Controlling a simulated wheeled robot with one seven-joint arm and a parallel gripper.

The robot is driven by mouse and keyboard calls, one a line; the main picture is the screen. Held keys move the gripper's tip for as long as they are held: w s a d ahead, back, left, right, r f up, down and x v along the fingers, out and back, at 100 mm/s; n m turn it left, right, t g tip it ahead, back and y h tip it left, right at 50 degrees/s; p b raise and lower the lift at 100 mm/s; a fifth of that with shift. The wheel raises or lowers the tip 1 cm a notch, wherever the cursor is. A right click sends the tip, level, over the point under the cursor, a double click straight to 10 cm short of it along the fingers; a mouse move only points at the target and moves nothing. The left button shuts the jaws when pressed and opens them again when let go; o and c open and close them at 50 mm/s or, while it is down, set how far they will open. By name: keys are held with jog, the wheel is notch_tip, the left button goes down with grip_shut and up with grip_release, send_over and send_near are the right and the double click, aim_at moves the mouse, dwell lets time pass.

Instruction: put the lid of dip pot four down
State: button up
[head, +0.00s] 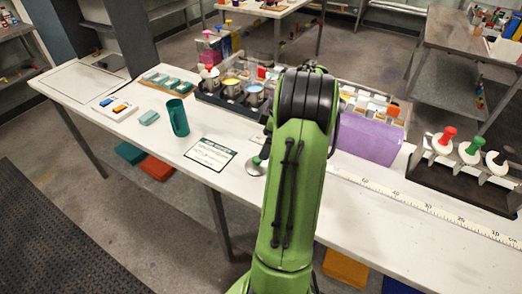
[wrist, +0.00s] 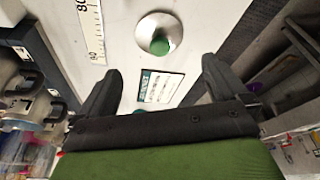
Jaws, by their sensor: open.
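A round metal lid with a green knob (wrist: 158,38) lies on the white table in the wrist view, just beyond my fingertips. It also shows in the head view (head: 256,166), beside my arm. My gripper (wrist: 160,70) is open and empty, with the lid apart from both fingers. In the head view my arm hides the gripper. A dark rack of metal pots (head: 231,92) stands at the back of the table, partly behind my arm. Pots in dark holders also show at the left of the wrist view (wrist: 20,85). I cannot tell which is pot four.
A printed card (head: 211,153) lies left of the lid. A teal cup (head: 178,117) stands farther left.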

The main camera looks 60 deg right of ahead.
jog(key=w+a+r+m, duration=0.1)
jog(key=a+r, duration=0.4)
jog(key=a, duration=0.3)
jog(key=w+a+r+m+h, duration=0.1)
jog(key=a+r, duration=0.3)
jog(key=a, duration=0.4)
jog(key=w+a+r, duration=0.1)
jog(key=a+r, duration=0.4)
jog(key=a, duration=0.3)
jog(key=s+a+f+m+t, duration=0.1)
jog(key=s+a+m+t, duration=0.1)
jog(key=s+a, duration=1)
jog(key=shift+s+f+m+t+h, duration=0.3)
jog(key=shift+s+m, duration=0.15)
jog(key=shift+m, duration=0.35)
jog(key=shift+d, duration=0.1)
